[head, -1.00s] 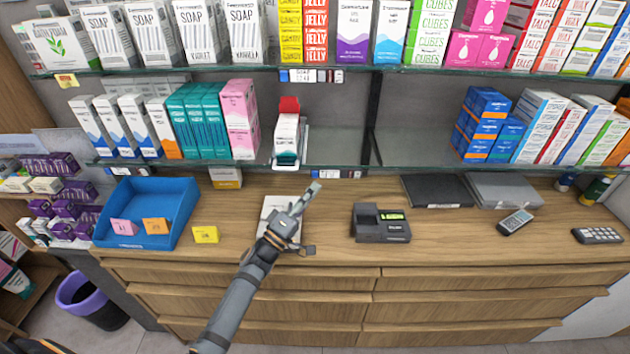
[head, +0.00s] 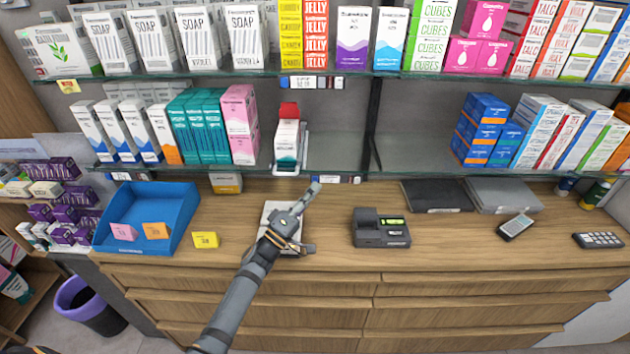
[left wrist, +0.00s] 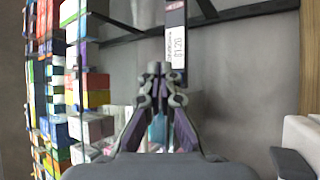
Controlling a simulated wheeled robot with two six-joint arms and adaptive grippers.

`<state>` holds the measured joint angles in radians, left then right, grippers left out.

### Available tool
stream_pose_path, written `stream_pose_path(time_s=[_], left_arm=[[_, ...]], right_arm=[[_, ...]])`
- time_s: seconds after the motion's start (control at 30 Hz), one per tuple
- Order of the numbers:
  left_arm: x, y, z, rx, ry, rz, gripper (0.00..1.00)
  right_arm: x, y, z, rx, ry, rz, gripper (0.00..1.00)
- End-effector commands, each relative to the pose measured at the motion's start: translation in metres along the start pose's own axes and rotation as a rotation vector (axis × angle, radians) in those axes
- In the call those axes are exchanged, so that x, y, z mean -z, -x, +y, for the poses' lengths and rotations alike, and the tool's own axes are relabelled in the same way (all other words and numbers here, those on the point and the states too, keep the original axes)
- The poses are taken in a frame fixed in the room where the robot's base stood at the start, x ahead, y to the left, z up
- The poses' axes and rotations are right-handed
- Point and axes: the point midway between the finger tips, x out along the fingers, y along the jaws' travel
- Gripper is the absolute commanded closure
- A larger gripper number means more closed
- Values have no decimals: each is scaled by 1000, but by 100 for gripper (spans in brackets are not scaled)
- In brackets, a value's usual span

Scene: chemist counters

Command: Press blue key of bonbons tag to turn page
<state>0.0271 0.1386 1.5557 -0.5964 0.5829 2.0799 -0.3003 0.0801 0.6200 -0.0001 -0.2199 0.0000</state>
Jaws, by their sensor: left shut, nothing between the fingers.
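A shelf tag (head: 336,180) hangs on the front edge of the lower glass shelf, with a pale screen and small coloured ends. Its left end lies close to my fingertips. My left gripper (head: 314,188) is shut and empty, pointing up at the shelf edge just left of and below this tag. In the left wrist view a tag (left wrist: 176,38) shows turned on its side, just above my closed fingertips (left wrist: 158,70). Whether they touch it I cannot tell. Another tag (head: 311,82) is on the upper shelf edge. The word bonbons is not readable on either. My right gripper is out of view.
A white dispenser (head: 287,145) stands on the lower shelf above my gripper.

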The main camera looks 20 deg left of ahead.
Motion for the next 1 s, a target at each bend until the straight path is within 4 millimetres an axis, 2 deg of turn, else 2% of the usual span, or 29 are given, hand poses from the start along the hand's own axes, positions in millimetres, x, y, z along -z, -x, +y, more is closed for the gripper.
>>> stream_pose_path(time_s=[1.0], left_arm=[[4,-6,-4,0,0,0,100]], right_arm=[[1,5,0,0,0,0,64]])
